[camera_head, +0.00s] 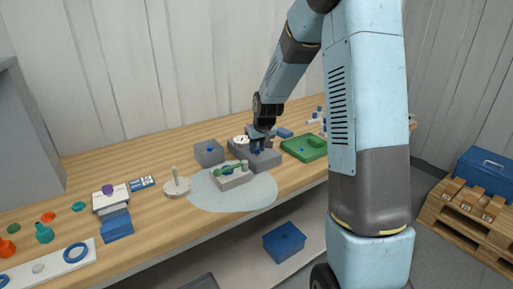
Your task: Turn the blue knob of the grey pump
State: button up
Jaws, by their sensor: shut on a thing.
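A low grey unit (268,160), which looks like the grey pump, sits on the wooden bench near the middle of the view. My gripper (258,149) points down onto its top and is shut on what looks like the blue knob. Only a little blue shows there, and the fingers hide most of the knob, so its turn angle cannot be read. A white round gauge (241,140) stands just left of the gripper. A smaller grey box (209,153) with a blue spot on its face stands further left.
A grey block (234,182) with a green part lies on a pale round mat (205,200) in front. A green tray (305,148) is to the right. A beige post on a disc (176,186) stands left. A blue bin (284,242) sits on the lower shelf.

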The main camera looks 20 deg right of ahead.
jog(key=shift+w+r, duration=0.1)
jog(key=o, duration=1.1)
jog(key=shift+c, duration=0.2)
jog(key=v, duration=1.3)
jog(key=shift+s+r, duration=0.2)
jog(key=shift+r, duration=0.05)
jog(key=s+r, duration=0.3)
jog(key=s, duration=0.7)
jog(key=s+r+m, duration=0.1)
jog(key=s+r, duration=0.2)
jog(key=s, duration=0.8)
jog(key=s+r+t, duration=0.1)
jog(key=s+r, duration=0.2)
jog(key=s, duration=0.8)
jog(key=shift+a+m+h, duration=0.3)
jog(key=shift+a, duration=0.15)
